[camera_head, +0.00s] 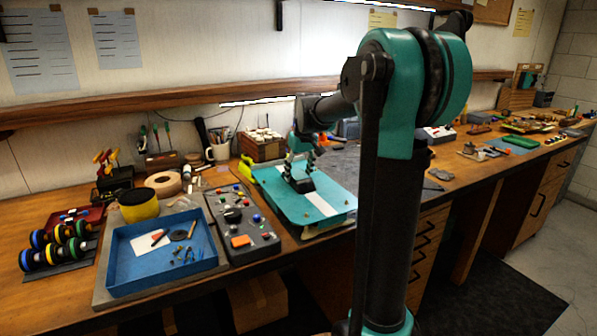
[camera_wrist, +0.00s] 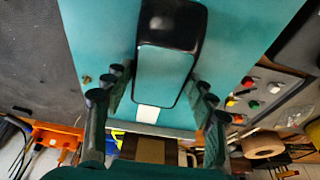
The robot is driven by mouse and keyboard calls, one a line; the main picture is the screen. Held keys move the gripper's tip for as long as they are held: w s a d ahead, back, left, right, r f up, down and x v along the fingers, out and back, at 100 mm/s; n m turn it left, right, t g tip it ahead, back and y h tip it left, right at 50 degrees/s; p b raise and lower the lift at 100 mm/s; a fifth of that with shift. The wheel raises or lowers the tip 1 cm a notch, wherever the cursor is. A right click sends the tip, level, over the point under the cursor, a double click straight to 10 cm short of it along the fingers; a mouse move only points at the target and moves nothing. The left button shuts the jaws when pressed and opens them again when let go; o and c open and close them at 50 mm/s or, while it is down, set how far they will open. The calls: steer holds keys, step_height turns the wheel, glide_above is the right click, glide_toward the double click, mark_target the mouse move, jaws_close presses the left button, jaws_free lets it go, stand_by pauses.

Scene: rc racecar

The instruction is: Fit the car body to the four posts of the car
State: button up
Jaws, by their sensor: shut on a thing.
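The car body (camera_head: 322,209) is a wide teal shell with a white stripe, over the bench just right of the control panel in the head view. It fills the middle of the wrist view (camera_wrist: 225,40). Its raised cabin has black sides and a teal roof (camera_wrist: 165,75). My gripper (camera_head: 302,166) points down at the cabin; in the wrist view my gripper's fingers (camera_wrist: 158,95) lie either side of it, shut on it. A yellow-green part (camera_head: 249,170) shows at the body's far left end. The car below and its four posts are hidden; I cannot tell whether the body touches them.
A wooden box (camera_head: 261,146) and a mug (camera_head: 217,150) stand behind. A grey mat (camera_wrist: 40,60) lies beside the body.

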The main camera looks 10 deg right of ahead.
mark_target(302, 178)
steer(key=o, duration=1.2)
steer(key=shift+f, duration=0.1)
steer(key=shift+o, duration=0.2)
steer(key=v, duration=1.2)
